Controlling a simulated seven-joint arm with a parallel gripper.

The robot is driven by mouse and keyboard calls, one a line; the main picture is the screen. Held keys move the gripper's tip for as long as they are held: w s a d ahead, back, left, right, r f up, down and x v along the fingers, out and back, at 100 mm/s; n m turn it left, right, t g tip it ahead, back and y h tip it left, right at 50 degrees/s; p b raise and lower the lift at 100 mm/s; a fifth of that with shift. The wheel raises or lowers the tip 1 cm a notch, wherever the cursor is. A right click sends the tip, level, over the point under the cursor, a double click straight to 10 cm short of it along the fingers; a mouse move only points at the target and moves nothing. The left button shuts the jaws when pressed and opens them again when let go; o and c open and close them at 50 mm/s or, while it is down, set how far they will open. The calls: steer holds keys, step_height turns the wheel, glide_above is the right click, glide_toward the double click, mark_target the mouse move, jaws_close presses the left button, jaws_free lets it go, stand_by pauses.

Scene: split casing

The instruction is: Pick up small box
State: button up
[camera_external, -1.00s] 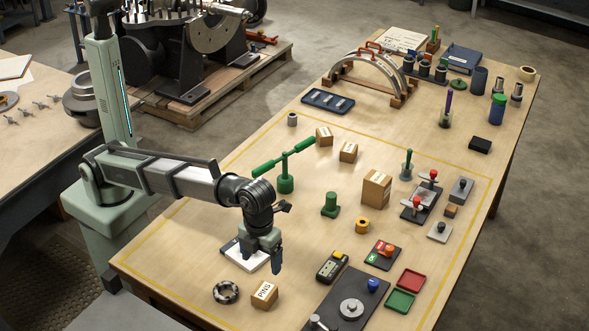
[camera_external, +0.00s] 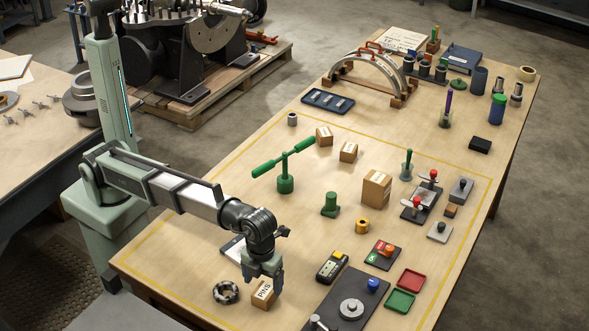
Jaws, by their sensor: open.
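A small cardboard box marked PINS (camera_external: 262,295) sits on the table near its front left edge. My gripper (camera_external: 264,281) is open, pointing down right at this box, with its fingers overlapping the box's upper part in the picture. I cannot tell whether the fingers touch it. Two other small boxes, one at the back (camera_external: 324,136) and one just in front of it (camera_external: 348,152), sit farther up the table. A larger cardboard box (camera_external: 376,188) stands to their right.
A dark ring (camera_external: 226,292) lies just left of the PINS box. A white-and-dark pad (camera_external: 233,246) is partly hidden behind my gripper. A handheld meter (camera_external: 332,267) and a dark plate (camera_external: 345,300) lie to the right. A green T-shaped handle (camera_external: 285,182) stands behind.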

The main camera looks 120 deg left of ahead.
mark_target(264, 291)
step_height(264, 291, down, 5)
steer(key=shift+r, duration=0.1)
steer(key=c, duration=1.2)
step_height(264, 291, up, 10)
steer(key=shift+a, duration=0.1)
stand_by(0.5)
